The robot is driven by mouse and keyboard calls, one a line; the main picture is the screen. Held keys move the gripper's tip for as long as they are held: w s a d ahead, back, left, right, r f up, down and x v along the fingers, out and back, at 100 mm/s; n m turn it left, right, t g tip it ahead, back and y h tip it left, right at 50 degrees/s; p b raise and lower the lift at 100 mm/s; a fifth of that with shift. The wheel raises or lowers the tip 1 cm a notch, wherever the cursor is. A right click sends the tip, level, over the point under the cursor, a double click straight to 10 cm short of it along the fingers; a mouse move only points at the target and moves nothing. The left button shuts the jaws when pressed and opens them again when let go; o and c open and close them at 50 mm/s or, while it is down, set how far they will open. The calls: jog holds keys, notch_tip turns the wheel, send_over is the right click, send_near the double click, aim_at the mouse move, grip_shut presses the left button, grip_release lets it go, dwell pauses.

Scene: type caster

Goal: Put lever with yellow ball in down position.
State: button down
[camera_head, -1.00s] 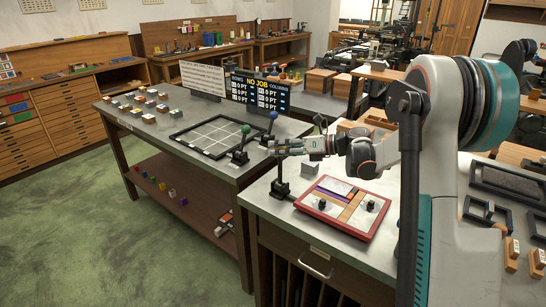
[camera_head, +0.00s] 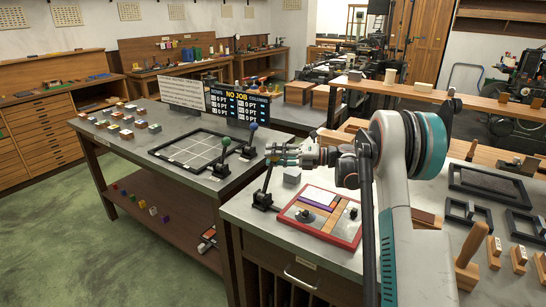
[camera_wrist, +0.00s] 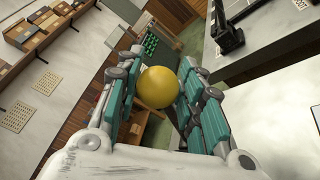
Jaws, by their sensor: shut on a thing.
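The yellow ball (camera_wrist: 158,87) sits between the teal-padded fingers of my gripper (camera_wrist: 160,76) in the wrist view. My gripper (camera_head: 276,153) is shut on it at the top of the lever. In the head view the fingers hide the ball. The lever's dark shaft (camera_head: 267,180) rises from a black base (camera_head: 262,199) at the left edge of the near bench and leans a little to the right. Two other levers, with a green ball (camera_head: 226,142) and a blue ball (camera_head: 253,126), stand on the bench behind.
A red-framed tray (camera_head: 335,235) lies on the near bench, right of the lever base. A black grid frame (camera_head: 160,152) and several small blocks lie on the bench behind. A board reading "NO JOB" (camera_head: 240,105) stands at its back. Dark frames (camera_head: 470,213) lie at right.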

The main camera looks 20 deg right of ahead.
jog(key=shift+s+f, duration=0.1)
jog(key=shift+f, duration=0.05)
jog(key=c, duration=1.1)
grip_release()
jog(key=v, duration=1.2)
